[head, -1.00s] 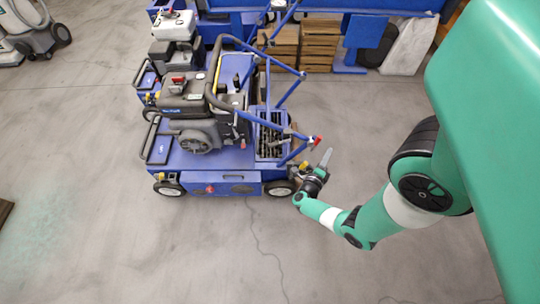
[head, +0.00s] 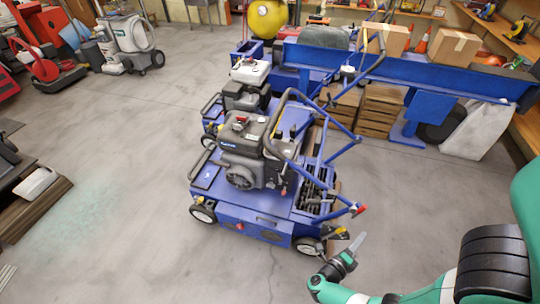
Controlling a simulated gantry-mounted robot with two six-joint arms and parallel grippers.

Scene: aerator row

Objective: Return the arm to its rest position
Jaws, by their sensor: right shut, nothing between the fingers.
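A blue aerator (head: 262,222) with a black engine (head: 246,150) and blue tube handles stands upright on its wheels mid-floor. A second blue aerator with a white-topped engine (head: 249,72) stands close behind it. My right gripper (head: 355,247) is at the lower right, just right of the near aerator's rear wheel (head: 308,246). It is shut and holds nothing. I cannot tell whether it touches the machine. My green right arm comes in from the lower right edge. My left gripper is out of view.
A long blue implement (head: 427,80) with cardboard boxes (head: 454,46) on it lies behind, near wooden crates (head: 379,112). A white floor machine (head: 128,45) stands back left, and a dark wooden pallet (head: 32,208) lies at left. The concrete floor in front is clear.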

